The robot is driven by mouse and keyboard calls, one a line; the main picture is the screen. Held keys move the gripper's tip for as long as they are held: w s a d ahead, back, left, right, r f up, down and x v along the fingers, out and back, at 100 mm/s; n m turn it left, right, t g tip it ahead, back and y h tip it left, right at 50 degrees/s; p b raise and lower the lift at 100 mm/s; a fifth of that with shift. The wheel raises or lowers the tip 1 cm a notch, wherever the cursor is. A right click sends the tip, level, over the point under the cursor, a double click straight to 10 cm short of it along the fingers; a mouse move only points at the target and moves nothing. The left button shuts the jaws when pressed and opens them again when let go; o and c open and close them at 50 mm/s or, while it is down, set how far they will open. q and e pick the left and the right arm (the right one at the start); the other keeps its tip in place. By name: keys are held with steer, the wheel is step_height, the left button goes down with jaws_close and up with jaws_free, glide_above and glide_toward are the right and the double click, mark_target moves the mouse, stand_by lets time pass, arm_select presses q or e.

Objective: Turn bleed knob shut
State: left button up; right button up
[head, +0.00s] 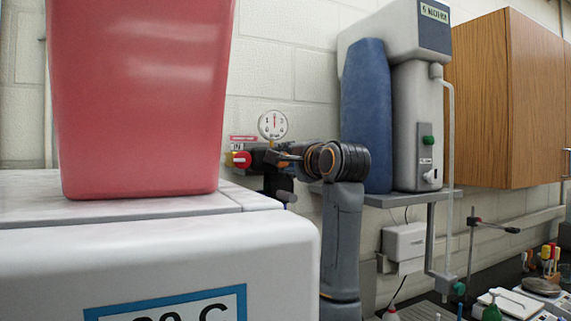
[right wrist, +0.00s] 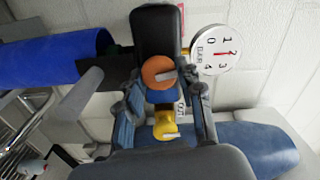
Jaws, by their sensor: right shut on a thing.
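My left gripper is in neither view.
A round pressure gauge (head: 273,125) is just above the valve block; its dial also shows in the wrist view (right wrist: 221,49). A large red bin (head: 140,100) stands on a white cabinet (head: 160,262) at left. A grey purifier unit (head: 415,120) is on a shelf at right.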

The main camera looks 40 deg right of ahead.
steer(key=shift+f+m, duration=0.1)
steer(key=shift+m, duration=1)
steer(key=o, duration=1.1)
steer(key=shift+d, duration=0.1)
steer(key=shift+s, duration=0.1)
steer(key=v, duration=1.2)
